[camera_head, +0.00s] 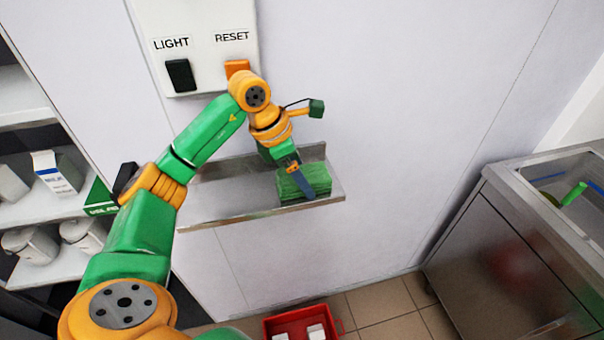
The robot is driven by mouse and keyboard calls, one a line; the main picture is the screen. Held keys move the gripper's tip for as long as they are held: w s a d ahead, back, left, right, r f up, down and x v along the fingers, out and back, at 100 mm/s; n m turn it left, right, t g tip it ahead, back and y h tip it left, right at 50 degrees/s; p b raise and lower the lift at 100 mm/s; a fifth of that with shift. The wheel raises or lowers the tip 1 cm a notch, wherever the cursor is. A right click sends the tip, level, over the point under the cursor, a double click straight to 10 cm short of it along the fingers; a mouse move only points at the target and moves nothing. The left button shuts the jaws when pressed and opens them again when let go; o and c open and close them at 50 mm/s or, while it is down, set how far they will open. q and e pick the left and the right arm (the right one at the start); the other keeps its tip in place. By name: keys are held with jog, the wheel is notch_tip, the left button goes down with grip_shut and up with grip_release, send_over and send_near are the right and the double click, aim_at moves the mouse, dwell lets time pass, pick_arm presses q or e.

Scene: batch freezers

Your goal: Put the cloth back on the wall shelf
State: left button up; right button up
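The folded green cloth (318,178) is at the right end of the metal wall shelf (225,201). It looks to be resting on the shelf's surface, near its front edge. My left gripper (304,188) points down at the cloth from above. My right gripper is not in view.
A switch panel (205,32) with a black LIGHT switch (181,75) and an orange RESET switch (237,67) is above the shelf. Shelves with cartons (57,172) stand left. A red crate (295,322) is on the floor. A steel sink unit (500,270) stands right.

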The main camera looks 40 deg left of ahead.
aim_at(288, 177)
pick_arm(q)
jog(key=o, duration=1)
jog(key=shift+f, duration=0.1)
jog(key=v, duration=0.7)
jog(key=shift+r, duration=0.45)
